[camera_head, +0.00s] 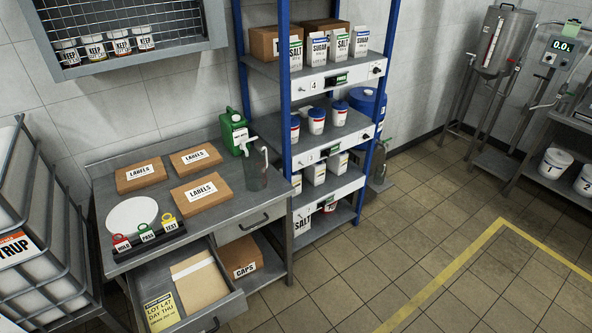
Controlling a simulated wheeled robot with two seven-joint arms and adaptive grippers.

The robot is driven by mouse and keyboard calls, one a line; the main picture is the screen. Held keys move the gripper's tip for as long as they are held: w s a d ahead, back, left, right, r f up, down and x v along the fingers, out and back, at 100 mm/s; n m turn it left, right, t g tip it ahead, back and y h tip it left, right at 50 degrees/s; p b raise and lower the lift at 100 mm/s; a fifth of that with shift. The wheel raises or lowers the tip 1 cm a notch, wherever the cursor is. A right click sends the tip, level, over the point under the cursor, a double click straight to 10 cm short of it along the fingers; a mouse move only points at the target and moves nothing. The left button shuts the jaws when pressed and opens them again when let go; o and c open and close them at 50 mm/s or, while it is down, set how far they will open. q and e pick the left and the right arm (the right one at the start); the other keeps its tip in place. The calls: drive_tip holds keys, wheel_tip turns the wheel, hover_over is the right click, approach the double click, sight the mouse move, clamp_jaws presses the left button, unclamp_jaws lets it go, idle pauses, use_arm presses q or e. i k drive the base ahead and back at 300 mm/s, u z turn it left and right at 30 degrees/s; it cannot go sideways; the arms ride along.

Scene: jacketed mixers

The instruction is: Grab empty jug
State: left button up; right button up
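A clear greyish jug (256,171) stands upright at the right end of the steel bench (226,206). I see no contents in it, but at this size I cannot be sure it is empty. A white part shows at its upper left, and I cannot tell whether it belongs to the jug. A green canister (233,131) stands just behind and to the left of the jug. Neither of my grippers is in view.
Label boxes (201,191) and a tag rack (148,238) share the bench. An open drawer (228,305) sticks out below. A blue-post shelf (345,136) stands close to the jug's right. The tiled floor (420,220) is clear at centre right.

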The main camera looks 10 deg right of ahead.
sight(258, 167)
drive_tip(key=z, duration=1.4)
drive_tip(key=i, duration=1.9)
drive_tip(key=u, duration=2.35)
